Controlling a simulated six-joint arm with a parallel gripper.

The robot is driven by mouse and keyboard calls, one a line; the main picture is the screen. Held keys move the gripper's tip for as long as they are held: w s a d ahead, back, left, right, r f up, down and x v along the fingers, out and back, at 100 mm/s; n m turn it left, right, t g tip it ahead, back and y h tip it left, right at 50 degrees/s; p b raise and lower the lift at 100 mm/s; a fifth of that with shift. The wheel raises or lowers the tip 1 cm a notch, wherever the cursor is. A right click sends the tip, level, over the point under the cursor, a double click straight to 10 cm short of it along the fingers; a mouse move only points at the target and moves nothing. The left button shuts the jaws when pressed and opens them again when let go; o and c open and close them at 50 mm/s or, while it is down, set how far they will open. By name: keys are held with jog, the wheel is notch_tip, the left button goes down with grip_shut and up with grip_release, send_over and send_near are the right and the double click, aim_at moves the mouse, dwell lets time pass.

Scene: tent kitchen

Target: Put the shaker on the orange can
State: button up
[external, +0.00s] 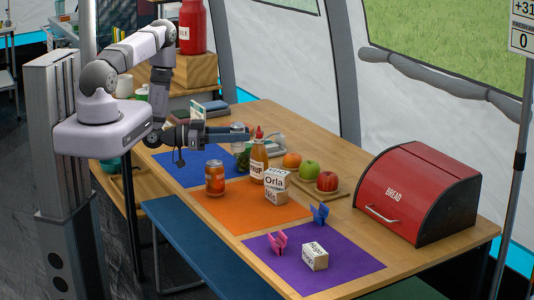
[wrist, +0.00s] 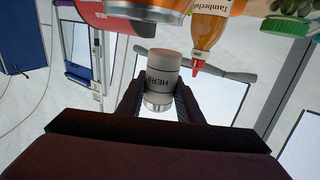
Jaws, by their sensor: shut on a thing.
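The shaker (wrist: 164,72) is a pale cylinder with dark lettering and a silver lid. It is between my gripper's two fingers in the wrist view, which looks upside down, so the shaker is upright. In the external view my gripper (external: 240,135) is shut on the shaker (external: 238,127), whose top shows above the finger, over the back of the blue mat. The orange can (external: 214,179) stands upright on the orange mat, nearer the camera and lower than my gripper. In the wrist view the can (wrist: 150,6) is cut off at the top edge.
A syrup bottle (external: 258,158) stands just right of the can, with a green-topped item (external: 243,160) behind. Fruit (external: 309,171) sits on a board (external: 338,190), left of the red bread bin (external: 402,191).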

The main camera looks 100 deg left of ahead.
jog(key=s+a+r+y+b, duration=0.1)
jog(key=s+a+r+b, duration=0.5)
jog(key=r, duration=0.4)
jog(key=m+t+h+p, duration=0.1)
jog(key=m+h, duration=0.4)
jog(key=h, duration=0.3)
send_over(215, 163)
notch_tip(215, 163, down, 2)
jog(key=shift+f, duration=3.2)
jog(key=shift+f, duration=0.1)
jog(key=shift+f+p, duration=0.45)
jog(key=shift+f, duration=1.5)
jog(key=shift+f, duration=0.1)
